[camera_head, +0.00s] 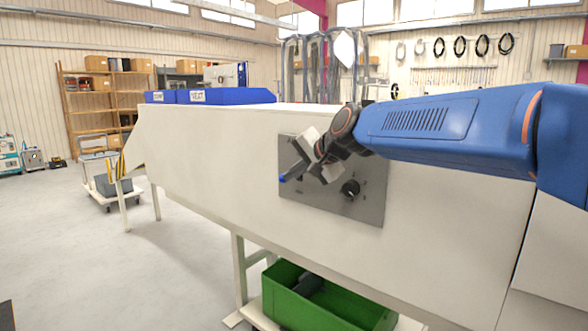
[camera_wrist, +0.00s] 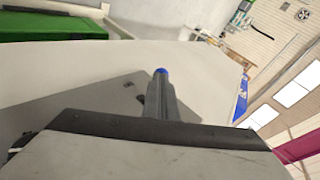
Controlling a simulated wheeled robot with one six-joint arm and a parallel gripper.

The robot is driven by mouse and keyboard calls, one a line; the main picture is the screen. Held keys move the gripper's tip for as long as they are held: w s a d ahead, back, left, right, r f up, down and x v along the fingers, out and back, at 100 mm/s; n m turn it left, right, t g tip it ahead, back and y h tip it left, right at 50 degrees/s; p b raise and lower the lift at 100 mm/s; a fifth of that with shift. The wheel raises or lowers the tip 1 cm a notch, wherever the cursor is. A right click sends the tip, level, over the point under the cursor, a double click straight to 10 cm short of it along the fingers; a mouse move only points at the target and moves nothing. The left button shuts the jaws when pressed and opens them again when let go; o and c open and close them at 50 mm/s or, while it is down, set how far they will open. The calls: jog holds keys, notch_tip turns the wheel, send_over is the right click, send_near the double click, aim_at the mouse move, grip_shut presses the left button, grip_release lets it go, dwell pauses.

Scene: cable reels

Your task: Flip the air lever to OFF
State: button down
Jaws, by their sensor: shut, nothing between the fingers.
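A grey control panel (camera_head: 367,205) is set on the side of the long white machine, and it also shows in the wrist view (camera_wrist: 85,105). A round black knob (camera_head: 350,188) sits on its right part. My gripper (camera_head: 287,176) is shut and empty, reaching across the panel's left part with its fingers pointing down and left. In the wrist view the closed fingers (camera_wrist: 161,80) end in a blue tip. A small dark part (camera_wrist: 140,97) shows just left of the fingers; I cannot tell whether it is the air lever. The lever is not clearly made out, and my gripper and wrist cover part of the panel.
Blue bins (camera_head: 235,96) stand on top of the machine (camera_head: 200,150). A green crate (camera_head: 330,310) sits low under it. A cart (camera_head: 110,180) and shelves (camera_head: 80,110) stand at the back left. The floor (camera_head: 70,250) at the left is clear.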

jog(key=shift+a+f+n+t+h, duration=0.1)
jog(key=shift+f+n+t+h, duration=0.2)
jog(key=shift+f, duration=0.1)
jog(key=shift+r, duration=0.1)
jog(key=shift+s+r, duration=0.1)
jog(key=shift+r, duration=0.6)
